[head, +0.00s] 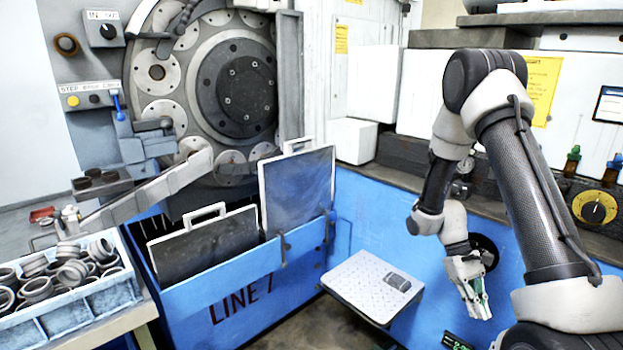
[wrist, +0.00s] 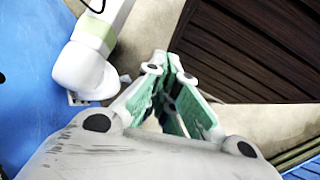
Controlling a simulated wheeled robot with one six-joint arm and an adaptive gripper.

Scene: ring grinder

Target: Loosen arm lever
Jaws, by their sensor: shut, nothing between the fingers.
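A small blue lever (head: 118,105) stands upright on the grey clamp block at the left of the grinder, just below the STEP switch panel; I take it to be the arm lever. A long grey arm (head: 150,190) slopes below it across the front of the machine. My gripper (head: 478,308) hangs low at the right, in front of the blue panel and far from the lever. In the wrist view my gripper (wrist: 165,66) has its green-padded fingers together at the tips, with nothing held. The lever is not in the wrist view.
A grey crate of metal rings (head: 70,320) stands at the lower left. Two handled plates, one at the front (head: 205,245) and one behind (head: 300,190), stand in the blue LINE 7 bin. A pale step plate (head: 365,285) juts out between the bin and my gripper.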

